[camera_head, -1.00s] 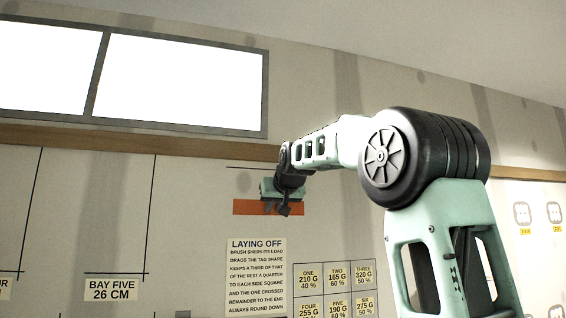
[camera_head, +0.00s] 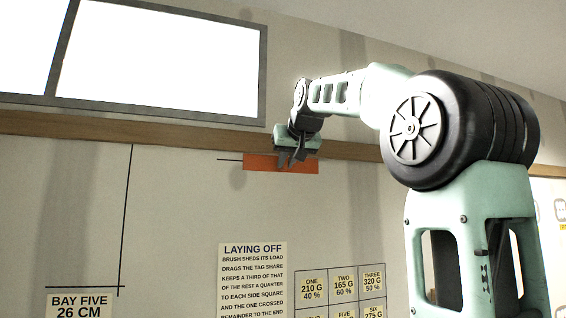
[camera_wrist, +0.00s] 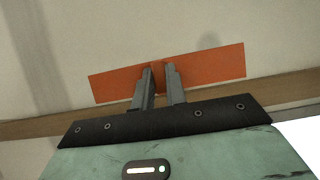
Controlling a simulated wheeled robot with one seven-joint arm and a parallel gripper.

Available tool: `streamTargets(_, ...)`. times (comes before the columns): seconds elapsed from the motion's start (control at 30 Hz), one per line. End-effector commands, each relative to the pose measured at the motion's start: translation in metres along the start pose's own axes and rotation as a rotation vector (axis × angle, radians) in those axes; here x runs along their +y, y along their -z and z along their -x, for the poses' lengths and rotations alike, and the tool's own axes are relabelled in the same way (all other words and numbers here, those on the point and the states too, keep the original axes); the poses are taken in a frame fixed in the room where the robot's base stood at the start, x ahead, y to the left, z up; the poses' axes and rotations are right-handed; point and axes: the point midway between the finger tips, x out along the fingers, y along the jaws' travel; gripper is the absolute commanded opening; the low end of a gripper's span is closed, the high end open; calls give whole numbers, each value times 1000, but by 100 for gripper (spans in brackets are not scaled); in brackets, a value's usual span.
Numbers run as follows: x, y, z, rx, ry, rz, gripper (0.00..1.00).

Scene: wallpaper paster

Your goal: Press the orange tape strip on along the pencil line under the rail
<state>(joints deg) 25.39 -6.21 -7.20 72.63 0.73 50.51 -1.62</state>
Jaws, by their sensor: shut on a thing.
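The orange tape strip (camera_head: 262,161) is in front of the wall just below the wooden rail (camera_head: 210,136). The pencil line (camera_head: 229,160) shows as a short dark stretch left of the strip, near the height of its upper part; the strip or my gripper hides the rest. My gripper (camera_head: 292,160) is shut on the strip right of its middle in the head view. In the wrist view the strip (camera_wrist: 205,70) lies across both fingertips (camera_wrist: 160,68), slightly tilted. I cannot tell whether the strip touches the wall.
A "LAYING OFF" notice (camera_head: 253,280) and a chart of gram and percent values (camera_head: 340,290) are on the wall below. A "BAY FIVE 26 CM" label (camera_head: 80,305) is at lower left. A bright framed window (camera_head: 160,60) is above the rail. The wall directly below the strip is bare.

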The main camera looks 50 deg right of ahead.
Motion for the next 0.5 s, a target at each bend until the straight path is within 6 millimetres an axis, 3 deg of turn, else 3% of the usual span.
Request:
streamTargets(0.37, 0, 0, 2, 2, 1, 1, 0)
streamTargets(0.5, 0, 5, -6, -1, 0, 0, 0)
